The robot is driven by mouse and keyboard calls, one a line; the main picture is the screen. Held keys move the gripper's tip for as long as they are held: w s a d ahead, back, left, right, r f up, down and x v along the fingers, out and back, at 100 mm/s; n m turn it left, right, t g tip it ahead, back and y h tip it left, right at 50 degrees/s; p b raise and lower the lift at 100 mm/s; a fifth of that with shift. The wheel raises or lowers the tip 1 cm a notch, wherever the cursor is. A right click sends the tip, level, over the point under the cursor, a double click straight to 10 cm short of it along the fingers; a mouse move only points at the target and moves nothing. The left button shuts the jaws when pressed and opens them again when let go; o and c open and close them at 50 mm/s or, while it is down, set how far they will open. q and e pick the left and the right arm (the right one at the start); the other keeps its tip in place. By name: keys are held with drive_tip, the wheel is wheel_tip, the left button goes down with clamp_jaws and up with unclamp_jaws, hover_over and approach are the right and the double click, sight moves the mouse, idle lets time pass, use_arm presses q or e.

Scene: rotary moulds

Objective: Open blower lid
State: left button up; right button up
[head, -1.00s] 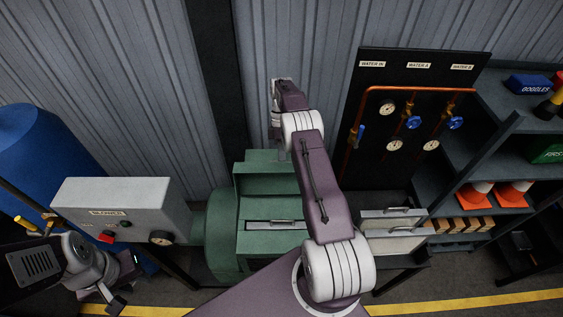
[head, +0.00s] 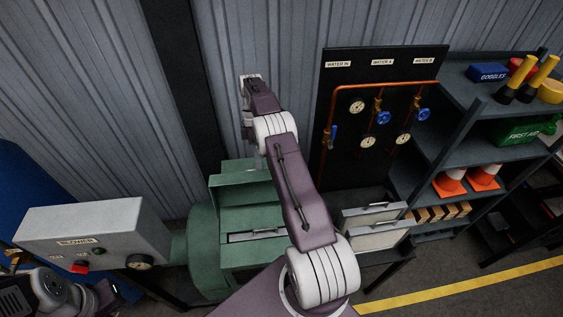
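The blower (head: 205,250) is a green housing at lower centre, beside a grey box labelled BLOWER (head: 95,225). A green raised panel, seemingly its lid (head: 240,188), stands at the back of its top. In front of it a slot with a pale handled insert (head: 257,236) shows. My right arm crosses in front and hides the blower's right side. My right gripper (head: 251,82) points up against the wall, high above the blower and apart from it; its fingers are too small to read. My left gripper (head: 100,302) is low at the left, partly cut off and unclear.
Two pale handled panels (head: 375,228) stand right of the blower. A black board (head: 345,130) carries pipes, gauges and blue valves. A dark shelf (head: 465,155) with goggles, first aid box and cones is at the right. A yellow floor line (head: 470,285) runs in front.

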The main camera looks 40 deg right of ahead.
drive_tip(key=s+d+r+b, duration=0.1)
drive_tip(key=s+r, duration=0.1)
drive_tip(key=s, duration=0.1)
drive_tip(key=s+d+r+b, duration=0.1)
drive_tip(key=s+r+b, duration=0.1)
drive_tip(key=s, duration=0.1)
drive_tip(key=s+d+r+b, duration=0.1)
drive_tip(key=s+d+r, duration=0.1)
drive_tip(key=s+r, duration=0.1)
drive_tip(key=shift+s+d+b, duration=0.1)
drive_tip(key=shift+s+b, duration=0.3)
drive_tip(key=shift+s, duration=0.05)
drive_tip(key=shift+s+d+r, duration=0.2)
drive_tip(key=shift+s+r, duration=0.2)
drive_tip(key=shift+s, duration=0.1)
